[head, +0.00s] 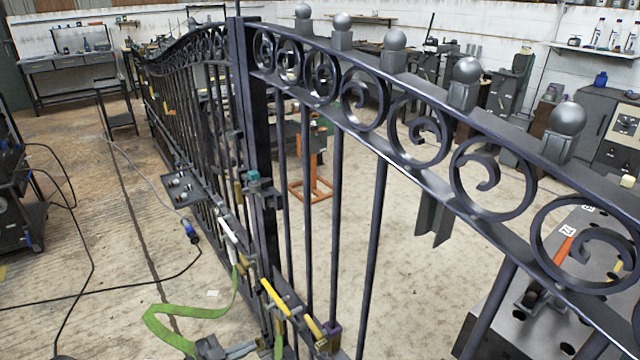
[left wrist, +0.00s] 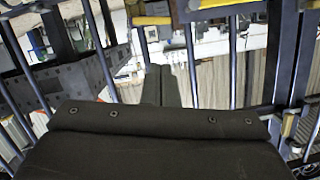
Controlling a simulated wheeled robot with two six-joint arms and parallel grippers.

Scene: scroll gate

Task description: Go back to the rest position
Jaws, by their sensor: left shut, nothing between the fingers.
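My left gripper (left wrist: 160,72) shows in the left wrist view, with its two dark fingers together and nothing between them. Its broad dark body fills the lower middle of that view. Dark gate bars stand around and beyond the fingers; I cannot tell how close they are. In the head view the scroll gate (head: 371,200) runs from the near right to the far left, with curled scrolls and round finials along the top. I cannot make out the left gripper clearly in the head view. My right gripper is in neither view.
Yellow-handled clamps (head: 275,298) and a green strap (head: 180,312) hang at the gate's lower middle. A perforated metal table (head: 600,225) stands at the lower right behind the gate. Cables cross the floor (head: 110,225) at left, which is otherwise largely open.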

